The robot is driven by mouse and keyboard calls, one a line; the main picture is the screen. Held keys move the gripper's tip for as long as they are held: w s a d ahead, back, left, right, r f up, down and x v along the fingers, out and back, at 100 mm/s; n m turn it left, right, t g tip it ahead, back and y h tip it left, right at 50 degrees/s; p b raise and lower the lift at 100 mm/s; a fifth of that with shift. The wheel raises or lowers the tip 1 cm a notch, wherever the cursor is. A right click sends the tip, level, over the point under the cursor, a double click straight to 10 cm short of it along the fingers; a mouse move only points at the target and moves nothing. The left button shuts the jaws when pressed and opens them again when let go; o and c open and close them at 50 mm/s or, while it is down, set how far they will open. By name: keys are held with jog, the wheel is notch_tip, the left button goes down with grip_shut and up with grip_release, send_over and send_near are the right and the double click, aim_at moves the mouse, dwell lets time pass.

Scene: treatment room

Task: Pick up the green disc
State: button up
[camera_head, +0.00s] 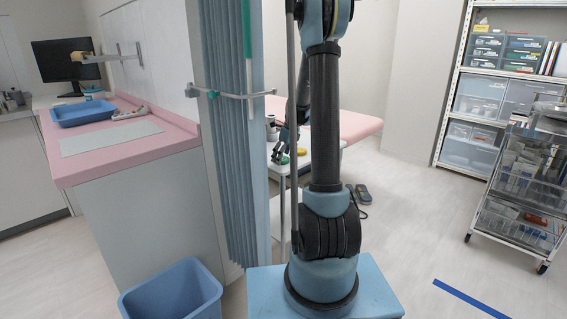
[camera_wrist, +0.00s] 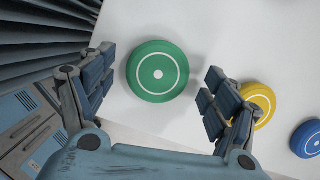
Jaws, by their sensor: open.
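The green disc (camera_wrist: 157,72) lies flat on a white surface (camera_wrist: 205,30) in the wrist view, with a white ring and a white centre dot on its top. My gripper (camera_wrist: 156,88) is open, one finger to the left of the disc and one to the right, with the disc between and slightly beyond them. No finger visibly touches it. In the head view the green disc (camera_head: 281,159) is small, on a white table behind my arm, with my gripper (camera_head: 279,152) by it.
A yellow disc (camera_wrist: 259,99) sits close behind the right finger, partly hidden. A blue disc (camera_wrist: 307,139) lies further right. A pleated blue curtain (camera_head: 228,130) hangs left of my arm. A blue bin (camera_head: 172,293) stands on the floor. A wire cart (camera_head: 520,190) stands at right.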

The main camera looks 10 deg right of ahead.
jog(key=c, duration=1.1)
jog(key=shift+c, duration=0.2)
